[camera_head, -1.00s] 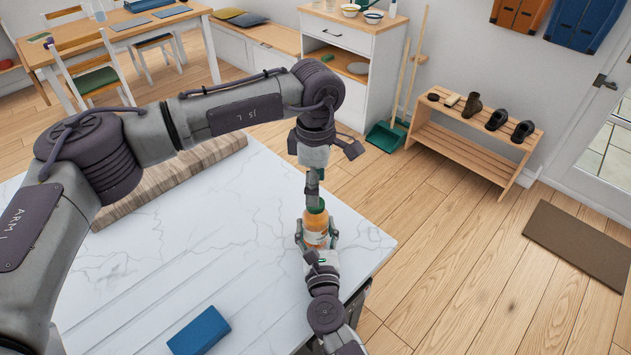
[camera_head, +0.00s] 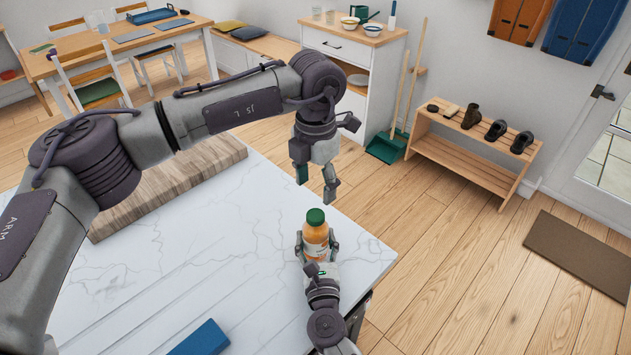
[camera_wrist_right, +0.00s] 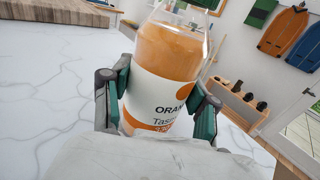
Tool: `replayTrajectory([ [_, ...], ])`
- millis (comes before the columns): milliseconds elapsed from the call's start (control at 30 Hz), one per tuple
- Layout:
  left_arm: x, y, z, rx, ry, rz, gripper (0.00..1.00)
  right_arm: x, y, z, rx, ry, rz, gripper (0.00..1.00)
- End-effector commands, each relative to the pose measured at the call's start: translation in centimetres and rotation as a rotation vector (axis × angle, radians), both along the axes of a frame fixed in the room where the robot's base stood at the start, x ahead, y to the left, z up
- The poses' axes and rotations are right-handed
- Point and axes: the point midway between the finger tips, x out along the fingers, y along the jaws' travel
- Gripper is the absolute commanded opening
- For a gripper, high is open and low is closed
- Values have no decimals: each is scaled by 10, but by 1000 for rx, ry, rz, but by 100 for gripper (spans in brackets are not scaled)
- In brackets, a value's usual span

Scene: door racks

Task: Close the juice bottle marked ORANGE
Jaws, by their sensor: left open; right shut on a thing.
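The juice bottle (camera_head: 316,238) stands upright on the white marble counter (camera_head: 215,240), near its right corner. It holds orange juice, and a dark green cap (camera_head: 315,216) sits on its top. In the right wrist view the bottle (camera_wrist_right: 165,75) shows a white label reading "ORAN". My right gripper (camera_head: 317,248) is shut around the bottle's body from the near side, with a finger on each side. My left gripper (camera_head: 316,181) is open and empty above the bottle, clear of the cap. How tightly the cap sits cannot be told.
A wooden board (camera_head: 175,185) lies along the counter's back edge. A blue block (camera_head: 203,339) lies at the front. Beyond the counter are a white cabinet (camera_head: 345,48), a shoe bench (camera_head: 465,150) and bare wooden floor.

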Motion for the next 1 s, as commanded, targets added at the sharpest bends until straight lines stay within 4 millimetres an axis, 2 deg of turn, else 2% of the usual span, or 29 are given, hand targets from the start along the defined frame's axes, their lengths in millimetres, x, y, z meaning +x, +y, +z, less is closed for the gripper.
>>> replayTrajectory([
  [233,0,0,-11,1,2,-1,63,0,0,0,0,-1,0,0],
  [500,-1,0,-52,1,4,-2,63,0,0,0,0,-1,0,0],
  [700,0,0,-74,0,1,-1,63,0,0,0,0,-1,0,0],
  [1000,0,0,-81,0,0,-2,63,0,0,0,0,-1,0,0],
])
